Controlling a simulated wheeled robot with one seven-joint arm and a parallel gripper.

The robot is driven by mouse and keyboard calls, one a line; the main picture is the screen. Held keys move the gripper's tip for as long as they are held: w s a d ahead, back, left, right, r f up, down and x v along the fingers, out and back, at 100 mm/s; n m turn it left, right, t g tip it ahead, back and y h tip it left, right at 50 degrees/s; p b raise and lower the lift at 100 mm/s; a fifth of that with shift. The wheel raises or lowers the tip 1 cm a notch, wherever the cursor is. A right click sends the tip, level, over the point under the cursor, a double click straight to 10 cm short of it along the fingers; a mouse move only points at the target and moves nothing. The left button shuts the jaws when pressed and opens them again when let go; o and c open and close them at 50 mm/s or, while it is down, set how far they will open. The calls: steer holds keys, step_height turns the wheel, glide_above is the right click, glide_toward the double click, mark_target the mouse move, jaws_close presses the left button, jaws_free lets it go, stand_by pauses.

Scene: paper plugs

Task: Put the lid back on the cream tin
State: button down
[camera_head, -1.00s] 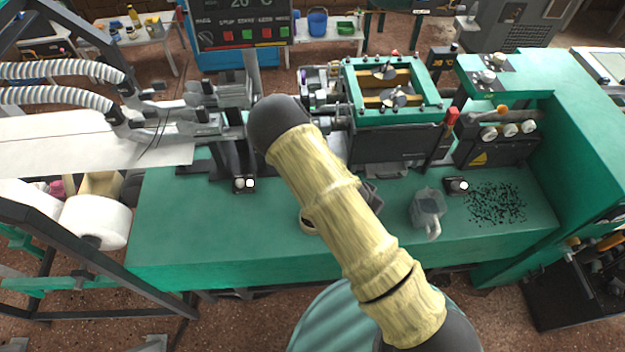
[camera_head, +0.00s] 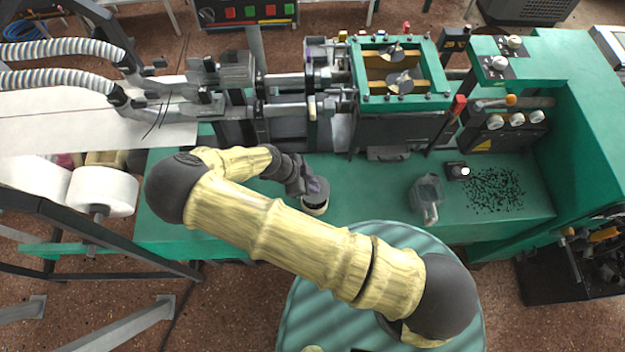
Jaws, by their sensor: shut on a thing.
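The cream tin (camera_head: 315,209) stands upright on the green bench top, near its front edge. My gripper (camera_head: 309,187) comes in from the upper left and is shut on the lid, right over the tin. The lid covers the tin's mouth from this angle. I cannot tell whether the lid is fully seated or a little raised or tilted. The fingertips are small and dark against the dark lid.
Machinery (camera_head: 400,75) lines the back. The bench between tin and jug is clear.

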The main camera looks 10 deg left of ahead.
steer(key=shift+f, duration=0.15)
steer(key=shift+w+f+b, duration=0.1)
steer(key=shift+f+b, duration=0.9)
steer(key=shift+f, duration=0.5)
step_height(320, 180, down, 2)
steer(key=shift+b, duration=0.75)
steer(key=shift+f+b, duration=0.45)
steer(key=shift+f, duration=0.15)
steer(key=shift+r, duration=0.1)
steer(key=shift+a+b, duration=0.1)
steer(key=shift+b, duration=0.35)
steer(key=shift+f, duration=0.2)
